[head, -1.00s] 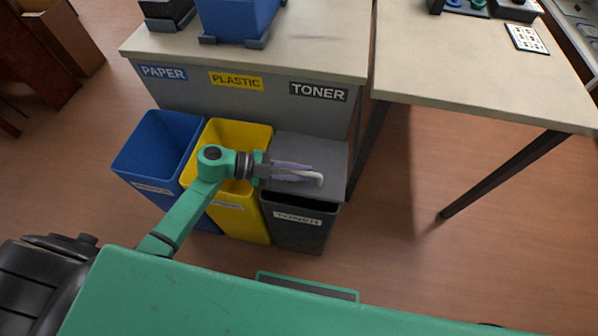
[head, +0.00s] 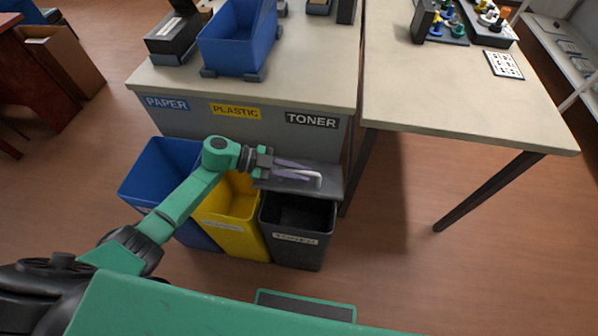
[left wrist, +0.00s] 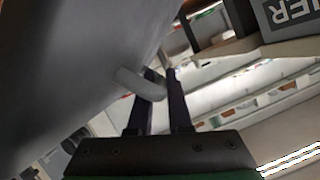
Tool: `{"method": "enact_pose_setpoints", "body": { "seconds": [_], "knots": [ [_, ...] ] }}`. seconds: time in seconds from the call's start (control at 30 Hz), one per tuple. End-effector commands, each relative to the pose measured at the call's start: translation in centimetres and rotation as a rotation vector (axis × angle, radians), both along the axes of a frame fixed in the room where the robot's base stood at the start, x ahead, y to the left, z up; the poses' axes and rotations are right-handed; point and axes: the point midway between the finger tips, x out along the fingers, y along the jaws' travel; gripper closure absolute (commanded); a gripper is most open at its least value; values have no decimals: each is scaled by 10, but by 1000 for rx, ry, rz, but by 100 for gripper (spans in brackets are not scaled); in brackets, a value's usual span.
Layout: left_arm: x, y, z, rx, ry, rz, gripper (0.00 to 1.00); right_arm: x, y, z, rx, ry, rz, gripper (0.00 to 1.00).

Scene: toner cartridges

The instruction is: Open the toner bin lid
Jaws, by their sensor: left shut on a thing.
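The dark grey toner bin (head: 299,251) stands on the floor under the TONER sign (head: 312,120). Its grey lid (head: 328,192) is tilted up at the back, and the dark inside of the bin shows. My left gripper (head: 311,178) is at the lid and is shut on the light handle (head: 320,179). In the left wrist view, the handle (left wrist: 138,84) meets the dark fingers (left wrist: 163,100), and the lid's grey face (left wrist: 75,65) fills the upper left. My right gripper is not in view.
A yellow bin (head: 231,222) and a blue bin (head: 157,170) stand to the left of the toner bin. A counter (head: 170,80) rises behind them, with a blue crate (head: 237,45) on it. A second table (head: 460,100) stands to the right. Floor is clear right of the bins.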

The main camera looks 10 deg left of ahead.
Motion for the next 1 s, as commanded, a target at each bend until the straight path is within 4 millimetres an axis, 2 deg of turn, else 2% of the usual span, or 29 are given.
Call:
{"method": "enact_pose_setpoints", "body": {
  "seconds": [0.07,0.1,0.57,0.77,1.0],
  "knots": [
    [0,0,0,-1,-1,2,100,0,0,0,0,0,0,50],
    [0,0,0,-1,-1,2,71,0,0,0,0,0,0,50],
    [0,3,1,0,-2,2,70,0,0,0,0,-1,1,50],
    [-3,28,9,4,-2,2,70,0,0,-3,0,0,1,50],
    [-9,76,25,5,-1,1,70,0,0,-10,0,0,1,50]
  ]
}}
